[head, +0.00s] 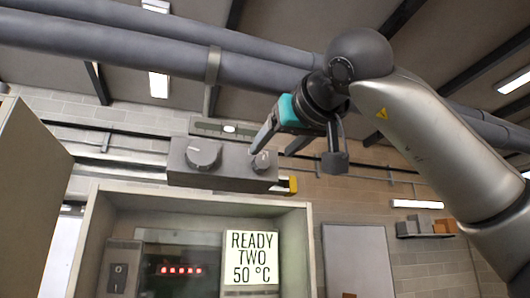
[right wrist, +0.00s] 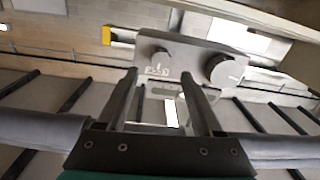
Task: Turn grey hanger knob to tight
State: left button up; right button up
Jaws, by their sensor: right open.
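A grey box (head: 222,178) with two grey knobs hangs below the large pipe, above the open cabinet. The larger round knob (head: 204,153) is on its left and the smaller knob (head: 262,160) on its right. I cannot tell which one is the hanger knob. My right gripper (head: 272,149) is open and empty in front of the smaller knob. In the right wrist view the box (right wrist: 195,55) appears turned over, with the smaller knob (right wrist: 159,60) beyond and between the open fingertips, and the larger knob (right wrist: 225,70) outside the right finger. Contact is not visible. My left gripper is not in view.
The open cabinet (head: 98,235) below holds a red-lit display (head: 181,270) and a sign reading "READY TWO 50 °C" (head: 251,257). A yellow piece (head: 292,185) sticks out at the box's right end. Thick pipes (head: 120,45) cross above.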

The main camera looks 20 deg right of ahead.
aim_at(263, 160)
jog(key=w, duration=0.3)
jog(key=w+p, duration=0.1)
jog(key=w, duration=0.1)
jog(key=shift+w+a, duration=0.25)
grip_shut()
dwell(0.4)
